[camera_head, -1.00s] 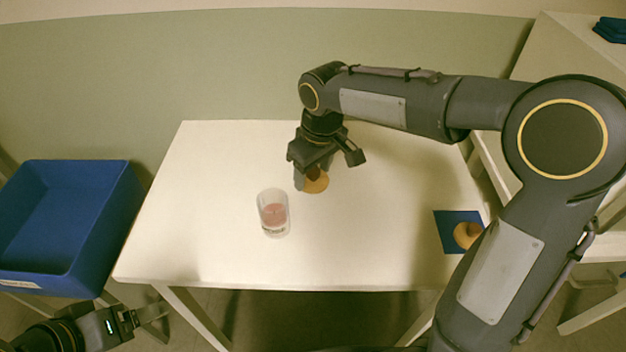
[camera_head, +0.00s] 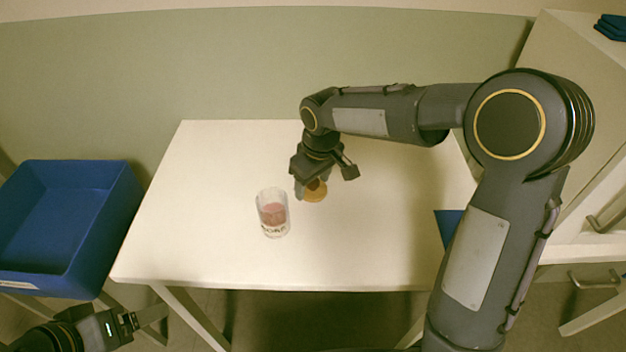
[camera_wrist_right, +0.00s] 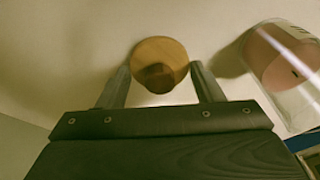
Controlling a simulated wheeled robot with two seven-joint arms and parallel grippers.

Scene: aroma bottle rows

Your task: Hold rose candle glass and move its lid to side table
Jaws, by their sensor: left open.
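The candle glass (camera_head: 273,213), clear with pink wax, stands uncapped on the white table left of centre. It also shows at the right of the right wrist view (camera_wrist_right: 285,68). A round wooden lid with a darker knob (camera_head: 315,194) is just right of the glass. In the right wrist view the lid (camera_wrist_right: 172,48) is beyond my right gripper (camera_wrist_right: 161,68), whose fingers stand apart on either side of the knob with visible gaps. In the head view my right gripper (camera_head: 328,181) is just above the lid. My left gripper (camera_head: 133,320) is open and empty at the lower left.
A blue bin (camera_head: 65,245) stands left of the table (camera_head: 210,255). A blue mat (camera_head: 446,225) at the right table edge is mostly hidden behind my right arm. A white cabinet (camera_head: 570,120) is at the right. The table's left and front are clear.

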